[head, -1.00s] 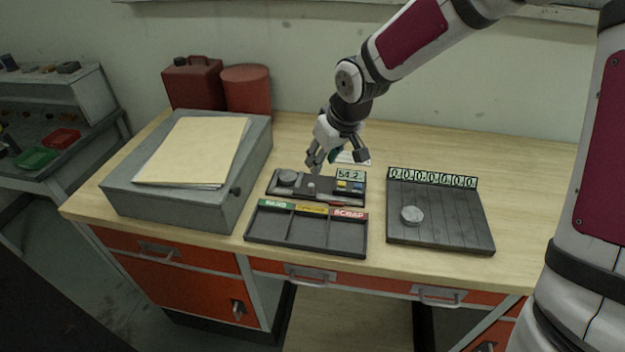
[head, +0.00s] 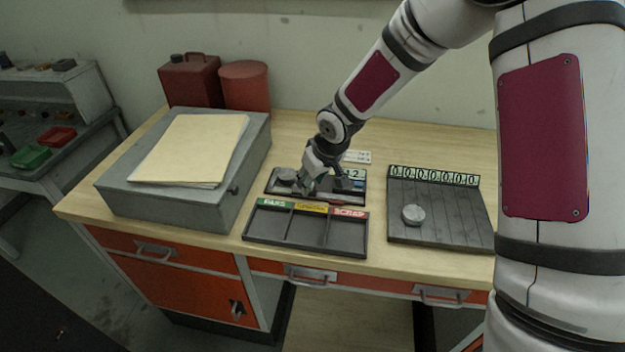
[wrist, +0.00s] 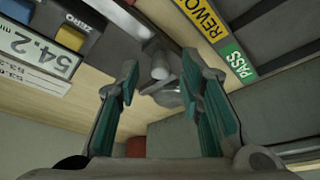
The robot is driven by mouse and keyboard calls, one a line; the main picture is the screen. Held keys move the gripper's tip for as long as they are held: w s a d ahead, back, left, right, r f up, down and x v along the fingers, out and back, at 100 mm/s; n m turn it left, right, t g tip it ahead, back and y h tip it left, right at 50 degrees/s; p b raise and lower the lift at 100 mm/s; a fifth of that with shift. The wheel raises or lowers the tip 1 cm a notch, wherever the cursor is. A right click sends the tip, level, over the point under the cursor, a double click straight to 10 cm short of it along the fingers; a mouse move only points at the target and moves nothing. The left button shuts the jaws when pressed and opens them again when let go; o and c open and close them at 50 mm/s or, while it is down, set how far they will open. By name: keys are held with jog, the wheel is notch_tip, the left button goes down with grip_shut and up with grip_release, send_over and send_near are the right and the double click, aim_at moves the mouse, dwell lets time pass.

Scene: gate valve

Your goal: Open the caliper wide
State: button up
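The caliper (head: 272,190) is a dark, flat bench device behind the sorting tray. A round grey disc (head: 287,174) sits at its left end. Contact with the knob cannot be told.
The tray (head: 305,252) with pass, rework and scrap labels lies just in front. A slatted board (head: 440,230) holding a round grey piece (head: 413,214) is to the right. A grey box (head: 160,204) with papers stands left. Red containers (head: 245,87) are behind.

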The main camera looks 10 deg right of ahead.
grip_shut()
jog(key=shift+s+d+p, duration=0.25)
jog(key=shift+d+p, duration=0.1)
jog(key=shift+d, duration=0.55)
jog(key=shift+a, duration=0.1)
grip_release()
jog(key=shift+r, duration=0.1)
jog(key=v, duration=1.1)
jog(key=shift+s+r, duration=0.2)
jog(key=shift+r, duration=0.15)
